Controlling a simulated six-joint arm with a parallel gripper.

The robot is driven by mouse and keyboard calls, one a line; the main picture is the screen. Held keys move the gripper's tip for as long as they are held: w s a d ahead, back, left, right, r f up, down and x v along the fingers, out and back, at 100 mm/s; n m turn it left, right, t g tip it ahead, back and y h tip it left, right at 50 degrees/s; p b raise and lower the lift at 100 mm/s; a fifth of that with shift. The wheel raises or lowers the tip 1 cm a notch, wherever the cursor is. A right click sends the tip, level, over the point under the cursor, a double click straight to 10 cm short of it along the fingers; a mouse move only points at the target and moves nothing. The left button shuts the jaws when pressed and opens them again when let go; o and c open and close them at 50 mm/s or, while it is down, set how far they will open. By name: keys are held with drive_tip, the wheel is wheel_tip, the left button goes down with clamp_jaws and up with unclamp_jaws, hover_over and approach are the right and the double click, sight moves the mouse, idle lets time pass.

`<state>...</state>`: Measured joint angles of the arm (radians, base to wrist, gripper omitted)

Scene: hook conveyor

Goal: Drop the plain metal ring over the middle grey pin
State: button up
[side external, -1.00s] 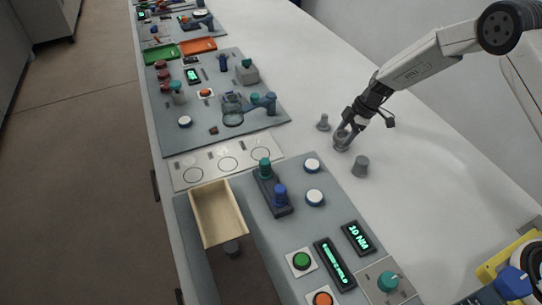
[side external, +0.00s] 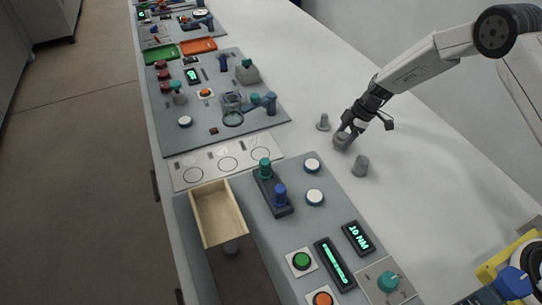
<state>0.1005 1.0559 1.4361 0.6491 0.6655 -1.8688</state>
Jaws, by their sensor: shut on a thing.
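My gripper (side external: 346,134) points down and to the left over the white table, at the middle of a row of grey pins. It is shut on the plain metal ring, which is too small and too covered by the fingers to make out clearly. The middle grey pin (side external: 341,144) shows right at the fingertips; I cannot tell whether the ring is around it or just above it. One grey pin (side external: 323,122) stands behind to the left, and a wider grey pin (side external: 360,167) stands nearer, to the right. Both are apart from the gripper.
A grey control panel (side external: 328,214) with buttons and displays lies left and in front of the pins. A wooden tray (side external: 217,213) and a plate with printed circles (side external: 210,169) lie further left. The table right of the pins is clear.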

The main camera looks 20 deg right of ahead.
sight(345, 135)
drive_tip(key=shift+f, duration=0.65)
idle(0.6)
idle(0.5)
drive_tip(key=o, duration=1.2)
drive_tip(key=shift+r, duration=0.15)
drive_tip(key=shift+r, duration=4.45)
